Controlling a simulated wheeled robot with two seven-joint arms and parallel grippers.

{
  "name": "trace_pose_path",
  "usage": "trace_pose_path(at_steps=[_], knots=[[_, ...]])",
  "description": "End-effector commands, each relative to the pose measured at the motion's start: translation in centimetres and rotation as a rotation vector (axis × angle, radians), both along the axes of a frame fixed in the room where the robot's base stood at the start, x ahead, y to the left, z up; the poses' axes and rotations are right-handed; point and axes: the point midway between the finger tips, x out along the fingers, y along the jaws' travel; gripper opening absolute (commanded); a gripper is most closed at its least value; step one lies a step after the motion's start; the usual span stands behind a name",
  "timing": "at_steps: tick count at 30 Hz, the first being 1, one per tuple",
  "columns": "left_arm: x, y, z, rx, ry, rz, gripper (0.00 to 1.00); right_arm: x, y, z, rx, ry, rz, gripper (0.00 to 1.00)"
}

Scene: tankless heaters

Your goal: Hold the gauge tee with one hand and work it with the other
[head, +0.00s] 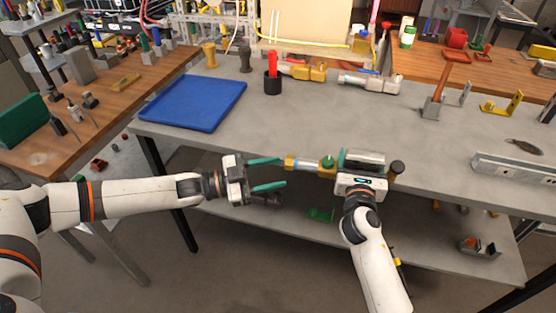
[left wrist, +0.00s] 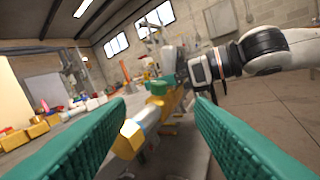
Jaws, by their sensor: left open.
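The gauge tee (head: 308,164) is a slim assembly with brass-coloured ends, a pale blue-white barrel and a green knob (head: 328,163). It is held level at the table's front edge. My right gripper (head: 362,162) is around its right part and hides that stretch; a dark round end (head: 397,168) shows beyond. My left gripper (head: 266,174) is open and empty, its green fingers pointing right at the tee's brass left end, just short of it. In the left wrist view, the tee (left wrist: 132,138) shows ahead between the two green fingers (left wrist: 145,135).
A blue tray (head: 194,103) lies on the grey table (head: 300,125). A black cup with a red-handled tool (head: 272,80), brass valves (head: 303,71) and a grey fitting (head: 372,83) stand at the back. A metal rail (head: 515,172) lies at right. The table's middle is clear.

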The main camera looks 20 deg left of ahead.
Motion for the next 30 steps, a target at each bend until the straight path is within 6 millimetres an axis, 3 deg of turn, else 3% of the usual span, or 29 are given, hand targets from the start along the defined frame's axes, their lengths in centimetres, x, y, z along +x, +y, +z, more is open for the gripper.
trace_pose_path(at_steps=[1,5,16,30], knots=[[0.0,0.0,0.0,0.000,0.000,0.000,0.49,0.0,0.0,0.0,0.003,0.001,0.000,0.81],[0.0,0.0,0.0,0.000,0.000,0.000,0.49,0.0,0.0,0.0,0.002,0.000,0.000,1.00],[0.0,0.0,0.0,0.000,0.000,0.000,0.49,-1.0,-0.1,-0.1,0.000,0.000,0.001,1.00],[0.0,0.0,0.0,0.000,0.000,0.000,0.49,-10.0,-0.9,0.0,0.001,-0.001,0.000,1.00]])
